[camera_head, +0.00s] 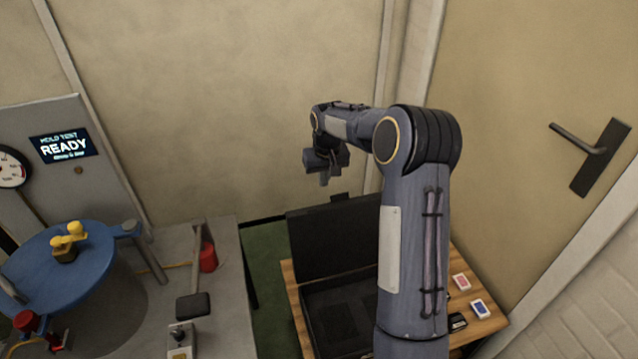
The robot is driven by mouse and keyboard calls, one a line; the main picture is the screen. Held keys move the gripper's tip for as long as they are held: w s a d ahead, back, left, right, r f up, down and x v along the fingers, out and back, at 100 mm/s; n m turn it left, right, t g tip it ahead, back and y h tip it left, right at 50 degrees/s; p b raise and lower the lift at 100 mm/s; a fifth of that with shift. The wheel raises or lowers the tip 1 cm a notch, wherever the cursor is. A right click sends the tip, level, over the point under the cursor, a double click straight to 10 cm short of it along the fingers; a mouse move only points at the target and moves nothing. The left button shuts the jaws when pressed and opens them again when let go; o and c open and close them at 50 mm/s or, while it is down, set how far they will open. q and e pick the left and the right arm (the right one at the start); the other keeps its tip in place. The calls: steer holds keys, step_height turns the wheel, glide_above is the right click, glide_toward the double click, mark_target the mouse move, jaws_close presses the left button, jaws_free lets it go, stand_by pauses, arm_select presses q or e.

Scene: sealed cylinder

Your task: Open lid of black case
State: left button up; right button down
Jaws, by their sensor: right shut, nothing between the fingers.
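The black case (333,246) stands on a wooden table in the lower middle of the head view. Its lid is raised and leans back, and the dark inside of its lower part (340,315) shows. My right arm crosses in front of the case and hides its right side. My right gripper (324,178) is above and behind the raised lid, pointing down. It is shut and empty, apart from the lid as far as I can tell. My left gripper is not in the view.
A wooden table (292,290) carries the case, with red and blue card packs (461,282) at right. At left stands a grey bench (225,290) with a blue round lid (60,262), a gauge and a READY screen (65,146). A door with a handle (585,145) is at right.

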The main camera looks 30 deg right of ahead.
steer(key=shift+s+r, duration=0.1)
steer(key=shift+r, duration=0.15)
